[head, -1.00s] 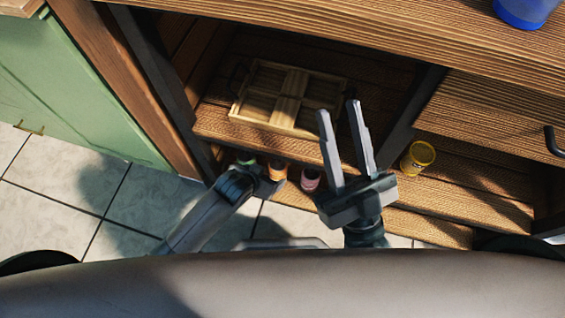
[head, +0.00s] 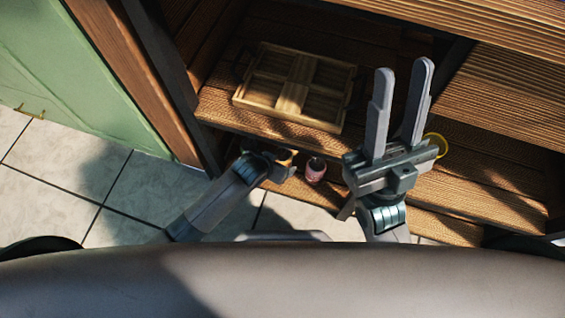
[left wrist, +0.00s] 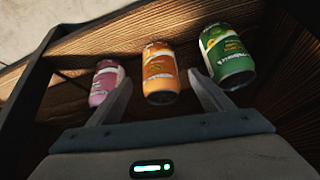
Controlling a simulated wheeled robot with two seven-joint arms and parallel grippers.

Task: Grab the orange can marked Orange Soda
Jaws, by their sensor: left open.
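The orange can (left wrist: 160,73) stands in the middle of a row of three cans on the low shelf in the left wrist view. Its label is too small to read surely. A pink can (left wrist: 104,84) is left of it and a green can (left wrist: 227,55) right of it. My left gripper (left wrist: 160,84) is open, its fingers spread toward either side of the orange can. In the head view my left gripper (head: 268,158) mostly covers the orange can (head: 286,158) and hides the green one; the pink can (head: 315,170) shows beside it. My right gripper (head: 404,72) is open and empty.
A wooden crate-like tray (head: 290,88) lies on the shelf above the cans. A yellow container (head: 438,144) is partly hidden behind my right gripper. Dark uprights (head: 170,85) frame the shelf bay. A green door (head: 70,90) stands at left, with tiled floor below.

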